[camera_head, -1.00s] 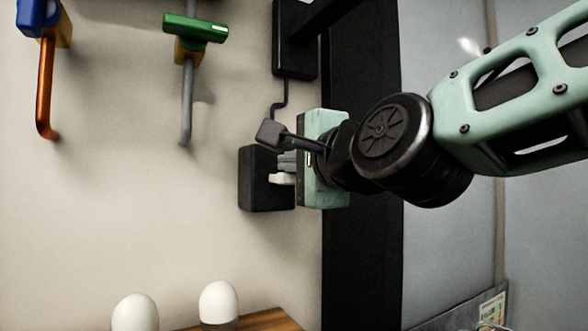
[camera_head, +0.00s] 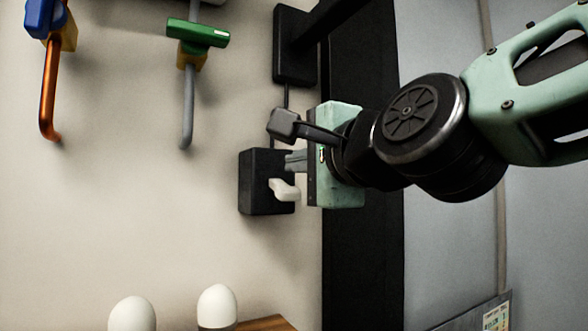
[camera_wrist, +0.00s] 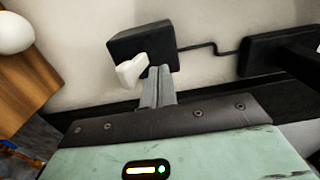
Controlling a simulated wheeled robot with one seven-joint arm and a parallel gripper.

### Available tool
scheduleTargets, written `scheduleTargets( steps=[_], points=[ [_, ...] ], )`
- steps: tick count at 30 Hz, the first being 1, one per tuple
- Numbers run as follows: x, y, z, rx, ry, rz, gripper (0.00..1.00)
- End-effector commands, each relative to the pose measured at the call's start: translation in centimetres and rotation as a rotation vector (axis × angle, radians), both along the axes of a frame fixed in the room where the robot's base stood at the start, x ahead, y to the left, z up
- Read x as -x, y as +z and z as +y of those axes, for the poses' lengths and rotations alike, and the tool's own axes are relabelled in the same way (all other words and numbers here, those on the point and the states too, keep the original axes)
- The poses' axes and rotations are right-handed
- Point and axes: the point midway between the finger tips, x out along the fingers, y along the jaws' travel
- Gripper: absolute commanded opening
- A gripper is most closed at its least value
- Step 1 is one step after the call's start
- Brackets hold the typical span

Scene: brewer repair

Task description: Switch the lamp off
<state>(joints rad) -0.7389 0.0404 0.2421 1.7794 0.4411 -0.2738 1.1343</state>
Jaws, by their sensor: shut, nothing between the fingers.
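The lamp's switch is a black box (camera_head: 262,182) on the wall with a white lever (camera_head: 285,189) on its face. In the head view the lever points out to the right and slightly down. The wrist view shows the box (camera_wrist: 139,44) and the white lever (camera_wrist: 132,71) too. My gripper (camera_head: 291,161) is shut and empty, its fingertips at the box just above the lever. In the wrist view the fingers (camera_wrist: 158,77) are right beside the lever; I cannot tell whether they touch it.
A black wall mount (camera_head: 296,48) with an arm sits above the box, joined by a cable. Green-handled (camera_head: 197,33) and orange-shafted (camera_head: 48,90) tools hang at upper left. White rounded objects (camera_head: 217,305) stand at the bottom by a wooden surface (camera_head: 266,324).

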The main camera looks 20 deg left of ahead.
Motion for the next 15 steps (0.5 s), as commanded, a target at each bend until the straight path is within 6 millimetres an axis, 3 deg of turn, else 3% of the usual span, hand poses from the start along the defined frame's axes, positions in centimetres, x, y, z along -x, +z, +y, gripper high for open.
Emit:
scheduleTargets(
  steps=[15],
  points=[
    [2.2, 0.1, -2.7, -0.002, -0.002, -0.002, 0.00]
  ],
)
